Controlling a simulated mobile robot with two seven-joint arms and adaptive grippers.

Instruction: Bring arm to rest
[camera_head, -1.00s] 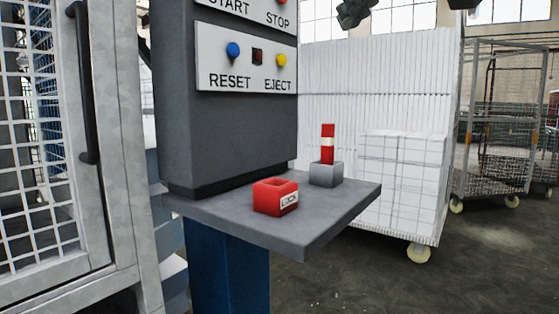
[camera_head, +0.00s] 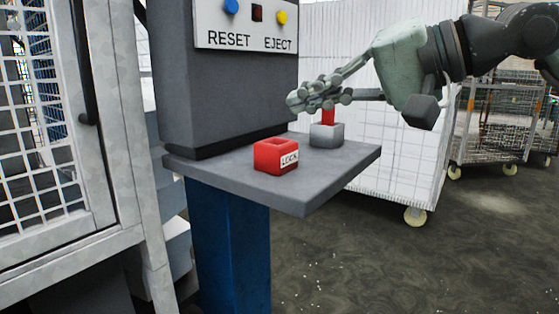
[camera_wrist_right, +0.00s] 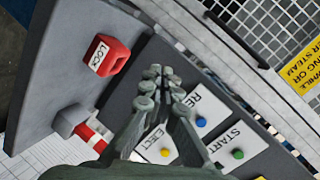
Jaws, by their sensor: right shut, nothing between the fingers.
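My right gripper (camera_head: 300,98) reaches in from the right in the head view, its fingers shut and empty. It is over the grey shelf (camera_head: 300,196), in front of the dark control column (camera_head: 215,95). In the head view the fingers cover part of a red-and-white peg (camera_head: 328,117), which stands in a grey holder (camera_head: 326,136) on the shelf. A red open-topped box marked LOCK (camera_head: 275,157) sits to the left of it. The wrist view shows the right fingertips (camera_wrist_right: 155,82) between the LOCK box (camera_wrist_right: 108,54) and the button panels. My left gripper is not in view.
The column bears a panel with RESET and EJECT buttons (camera_head: 246,25). A mesh door (camera_head: 40,110) with a dark handle stands at the left. A white loaded cart (camera_head: 415,180) and a wire cart (camera_head: 500,140) stand at the right. The floor in front is clear.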

